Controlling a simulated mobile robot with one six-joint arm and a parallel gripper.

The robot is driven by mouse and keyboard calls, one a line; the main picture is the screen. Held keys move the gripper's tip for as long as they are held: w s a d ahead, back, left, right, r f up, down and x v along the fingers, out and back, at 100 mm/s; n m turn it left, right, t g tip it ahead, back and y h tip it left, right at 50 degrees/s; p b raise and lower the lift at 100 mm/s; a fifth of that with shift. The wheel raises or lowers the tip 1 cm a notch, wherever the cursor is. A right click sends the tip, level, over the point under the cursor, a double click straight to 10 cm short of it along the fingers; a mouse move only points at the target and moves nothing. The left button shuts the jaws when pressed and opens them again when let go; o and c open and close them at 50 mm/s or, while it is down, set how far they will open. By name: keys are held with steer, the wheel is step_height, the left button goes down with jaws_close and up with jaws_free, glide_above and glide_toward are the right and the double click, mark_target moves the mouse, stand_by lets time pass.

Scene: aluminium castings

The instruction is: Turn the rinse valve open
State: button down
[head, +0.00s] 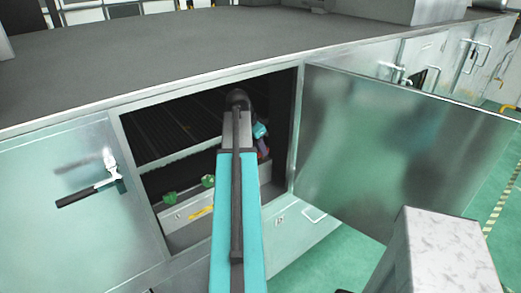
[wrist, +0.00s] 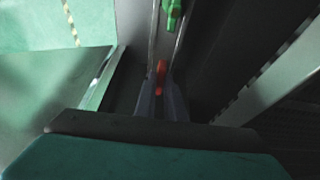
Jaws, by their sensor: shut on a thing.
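In the wrist view, my gripper (wrist: 162,92) is shut on a small red handle (wrist: 161,70), which stands between its two fingertips. The handle sits at a grey ledge inside the cabinet. I cannot read a label that marks it as the rinse valve, and how far it is turned cannot be told. A green handle (wrist: 174,12) lies farther along the same ledge. In the head view, my arm reaches into the open cabinet and my fingertips cannot be made out there. Two green handles (head: 208,181) (head: 170,198) show left of my arm.
The cabinet door (head: 400,150) stands open to the right of the opening. A closed panel with a black-gripped lever (head: 90,190) is on the left. A yellow label (head: 201,212) is on the ledge. The cabinet frame surrounds my arm closely; green floor (head: 335,262) lies in front.

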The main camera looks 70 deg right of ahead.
steer(key=shift+w+r, duration=0.1)
steer(key=shift+w, duration=0.1)
steer(key=c, duration=1.8)
jaws_free()
steer(key=shift+c, duration=0.2)
steer(key=shift+s, duration=0.1)
steer(key=b+v, duration=0.2)
steer(key=v, duration=0.5)
steer(key=shift+r, duration=0.15)
